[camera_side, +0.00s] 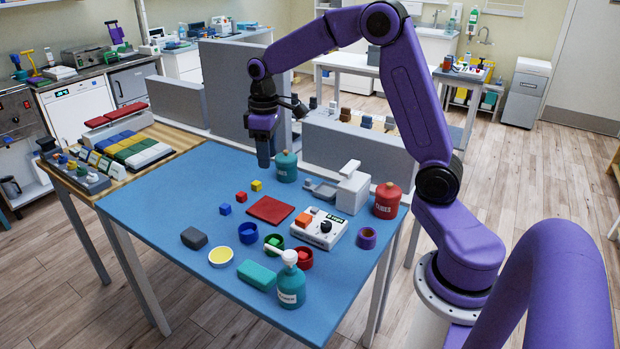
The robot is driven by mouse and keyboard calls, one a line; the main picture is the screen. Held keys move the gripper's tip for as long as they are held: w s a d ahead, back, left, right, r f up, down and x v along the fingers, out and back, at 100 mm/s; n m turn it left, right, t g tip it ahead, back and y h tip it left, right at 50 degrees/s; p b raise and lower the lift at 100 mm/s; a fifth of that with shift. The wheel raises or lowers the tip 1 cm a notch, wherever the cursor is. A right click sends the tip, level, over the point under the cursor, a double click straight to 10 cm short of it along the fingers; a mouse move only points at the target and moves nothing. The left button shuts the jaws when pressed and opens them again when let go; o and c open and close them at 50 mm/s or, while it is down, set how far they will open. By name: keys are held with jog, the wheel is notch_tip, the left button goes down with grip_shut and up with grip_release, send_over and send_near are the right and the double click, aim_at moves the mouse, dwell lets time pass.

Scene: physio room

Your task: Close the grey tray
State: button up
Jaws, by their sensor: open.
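A small grey tray (319,189) sticks out to the left from the base of a white box-shaped device (352,193) at the back right of the blue table. The tray is out, and a shallow hollow shows in its top. My gripper (263,163) points down over the back of the table, to the left of the tray and clear of it. It is open and looks empty; its fingers are seen nearly edge-on. A teal jar (287,170) stands just right of my gripper, between it and the tray.
A red jar (387,203) stands right of the device. In front are a red mat (271,209), a button box (319,228), small cubes, cups and a pump bottle (291,288). Grey partitions (357,153) rise behind.

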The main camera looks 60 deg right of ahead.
jog(key=w+d+f+m, duration=0.1)
jog(key=w+d, duration=0.1)
jog(key=d, duration=0.5)
jog(key=w+d+f+m, duration=0.2)
jog(key=w+d, duration=0.1)
jog(key=d, duration=0.4)
jog(key=m, duration=0.2)
send_over(310, 180)
notch_tip(310, 180, down, 3)
notch_tip(310, 180, down, 17)
jog(key=shift+r, duration=0.1)
grip_shut()
